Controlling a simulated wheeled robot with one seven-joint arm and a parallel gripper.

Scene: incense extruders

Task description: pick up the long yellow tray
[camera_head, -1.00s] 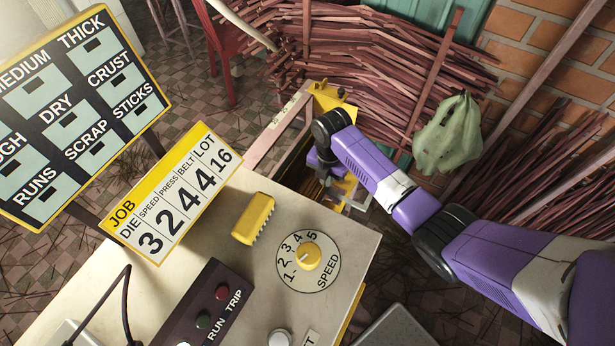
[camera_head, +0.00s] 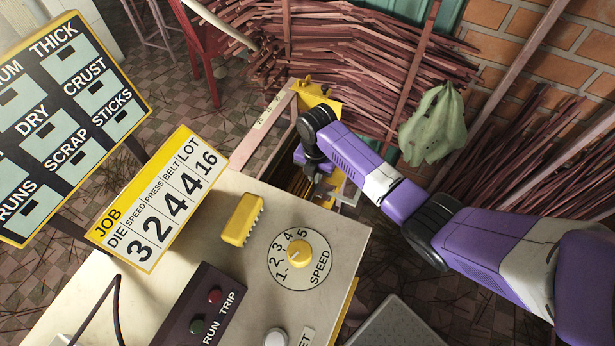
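My gripper (camera_head: 335,190) hangs at the end of my purple arm, beyond the far right corner of the white bench. It is small and partly behind my wrist, so I cannot tell whether its fingers are open or shut. A yellow-brown strip (camera_head: 298,181) shows in the narrow gap between the bench and the framework, just left of my gripper. It may be the long yellow tray, but most of it is hidden and I cannot tell if my gripper touches it.
The white bench (camera_head: 345,236) carries a short yellow ribbed block (camera_head: 241,219), a yellow speed knob (camera_head: 299,253) and a dark run/trip box (camera_head: 206,308). A job board (camera_head: 160,200) stands at left. A yellow machine part (camera_head: 318,100), bundled sticks (camera_head: 350,60) and a green sack (camera_head: 434,125) lie beyond.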

